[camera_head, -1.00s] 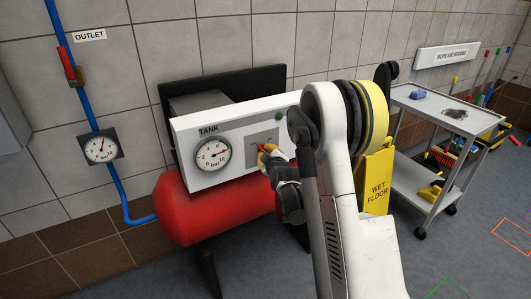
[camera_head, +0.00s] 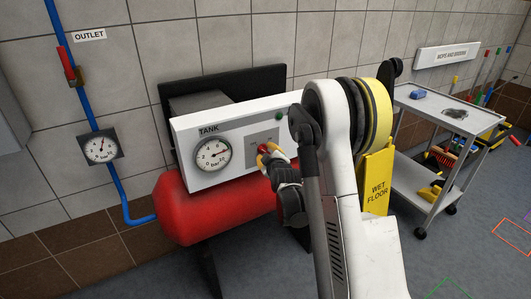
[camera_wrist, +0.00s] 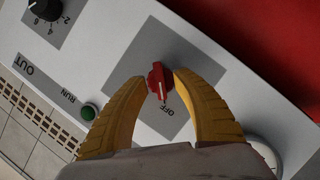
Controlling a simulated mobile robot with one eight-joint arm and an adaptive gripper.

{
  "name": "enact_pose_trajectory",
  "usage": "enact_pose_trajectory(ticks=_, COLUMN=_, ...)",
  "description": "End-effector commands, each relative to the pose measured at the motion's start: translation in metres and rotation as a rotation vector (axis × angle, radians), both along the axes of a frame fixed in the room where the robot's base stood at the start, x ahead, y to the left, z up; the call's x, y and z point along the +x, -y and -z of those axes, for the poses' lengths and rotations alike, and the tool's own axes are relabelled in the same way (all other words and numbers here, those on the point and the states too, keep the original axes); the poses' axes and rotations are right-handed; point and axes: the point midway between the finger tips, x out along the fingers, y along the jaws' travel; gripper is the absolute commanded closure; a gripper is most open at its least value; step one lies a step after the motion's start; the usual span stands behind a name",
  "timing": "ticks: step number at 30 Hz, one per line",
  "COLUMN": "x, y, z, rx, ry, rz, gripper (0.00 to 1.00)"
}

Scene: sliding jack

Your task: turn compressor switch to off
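The compressor switch is a small red knob (camera_wrist: 158,81) on a grey plate of the white panel. In the wrist view a white mark on the knob points toward the printed word OFF. In the head view my gripper (camera_head: 266,158) is at the grey switch plate (camera_head: 263,140), right of the TANK gauge (camera_head: 213,154). It mostly hides the knob there.
A green RUN light (camera_wrist: 88,112) and a black dial (camera_wrist: 46,9) share the panel. The red tank (camera_head: 190,210) is below. A yellow wet-floor sign (camera_head: 376,180) and a grey cart (camera_head: 440,115) stand to the right.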

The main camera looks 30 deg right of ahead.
Motion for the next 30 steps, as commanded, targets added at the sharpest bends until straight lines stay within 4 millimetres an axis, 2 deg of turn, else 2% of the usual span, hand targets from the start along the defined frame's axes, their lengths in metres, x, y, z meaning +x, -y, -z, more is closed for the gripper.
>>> enact_pose_trajectory(ticks=9, x=-0.066, y=-0.017, z=-0.019, rx=0.000, ry=0.000, rz=0.000, gripper=0.67)
enact_pose_trajectory(ticks=15, x=-0.093, y=-0.024, z=-0.027, rx=0.000, ry=0.001, rz=0.001, gripper=0.67)
enact_pose_trajectory(ticks=20, x=-0.101, y=-0.026, z=-0.029, rx=-0.001, ry=0.000, rz=0.000, gripper=0.67)
enact_pose_trajectory(ticks=30, x=-0.101, y=-0.026, z=-0.029, rx=0.000, ry=0.000, rz=0.000, gripper=0.67)
